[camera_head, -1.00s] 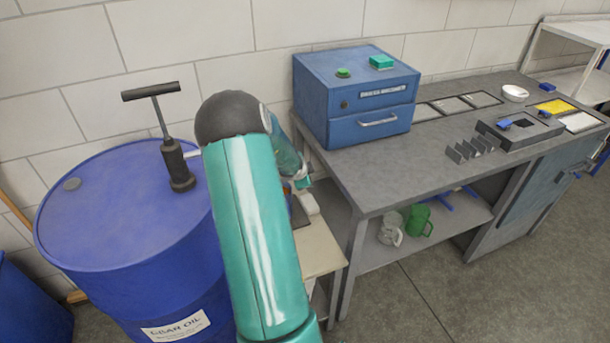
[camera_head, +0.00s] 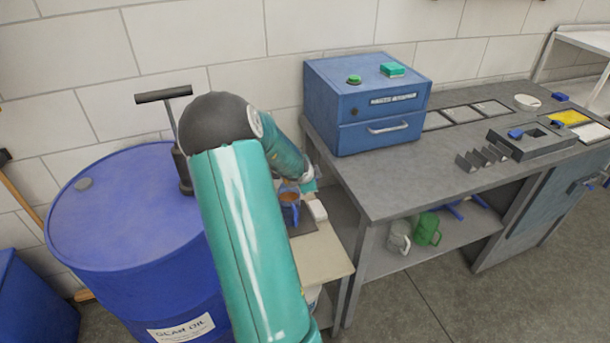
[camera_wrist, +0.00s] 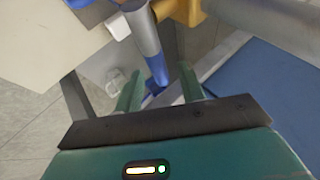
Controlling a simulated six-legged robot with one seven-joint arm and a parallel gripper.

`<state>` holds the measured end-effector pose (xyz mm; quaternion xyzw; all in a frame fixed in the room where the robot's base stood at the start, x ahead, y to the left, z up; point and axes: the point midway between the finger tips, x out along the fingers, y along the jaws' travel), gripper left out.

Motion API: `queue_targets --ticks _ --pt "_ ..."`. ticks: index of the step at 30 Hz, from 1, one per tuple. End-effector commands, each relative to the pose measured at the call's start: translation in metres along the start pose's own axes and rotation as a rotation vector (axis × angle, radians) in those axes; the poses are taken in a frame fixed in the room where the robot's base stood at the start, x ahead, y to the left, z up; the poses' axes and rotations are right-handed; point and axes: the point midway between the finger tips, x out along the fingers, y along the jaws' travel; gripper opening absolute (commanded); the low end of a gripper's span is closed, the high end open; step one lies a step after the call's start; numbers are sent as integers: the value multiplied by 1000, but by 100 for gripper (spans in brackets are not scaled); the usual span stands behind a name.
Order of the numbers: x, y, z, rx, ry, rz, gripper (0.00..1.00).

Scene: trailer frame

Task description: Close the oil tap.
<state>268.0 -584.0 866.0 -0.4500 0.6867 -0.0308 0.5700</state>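In the wrist view, a yellow fitting (camera_wrist: 182,10) shows at the top, apparently the oil tap. A grey lever with a blue end (camera_wrist: 156,68), apparently its handle, points down between my fingers. My gripper (camera_wrist: 160,70) is open, with one green finger on each side of the lever's blue end; I cannot tell if either touches it. In the head view, the blue oil drum (camera_head: 110,225) stands at the left with a black hand pump on top. My arm hides the tap there, and most of my gripper.
A small beige stand (camera_head: 325,258) holds a white block (camera_head: 318,210) and a blue item beside the drum. The grey workbench (camera_head: 385,185) carries a blue cabinet (camera_head: 365,105). A glass mug and a green mug (camera_head: 427,229) stand on its lower shelf. Floor at front right is clear.

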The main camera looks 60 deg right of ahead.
Motion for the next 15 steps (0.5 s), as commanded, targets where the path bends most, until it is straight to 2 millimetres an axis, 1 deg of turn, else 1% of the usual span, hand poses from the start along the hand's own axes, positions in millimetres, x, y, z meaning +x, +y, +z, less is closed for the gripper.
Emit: queue_targets --ticks 1,3,15 --pt "-8 0 2 -3 -1 -1 39" --pt "-17 0 2 0 -3 -2 39" --pt "-60 0 1 -2 -2 -1 39"
